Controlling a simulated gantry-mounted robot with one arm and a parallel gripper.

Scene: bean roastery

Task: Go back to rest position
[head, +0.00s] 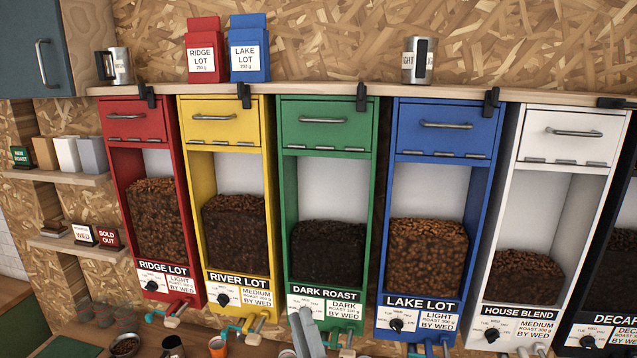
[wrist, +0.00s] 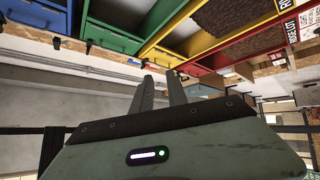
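My gripper (head: 302,316) shows at the bottom middle of the head view as grey fingers pointing up, in front of the lower part of the green Dark Roast dispenser (head: 284,200). In the wrist view my gripper (wrist: 160,76) has its two dark fingers apart, with nothing between them. The dispensers appear upside down there, beyond the fingertips. Most of my arm is outside the head view.
Red (head: 118,190), yellow (head: 191,180), blue (head: 478,200) and white (head: 580,205) bean dispensers stand in the row. Cups, including an orange one (head: 218,346), stand below. A shelf (head: 330,90) above holds bags and mugs.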

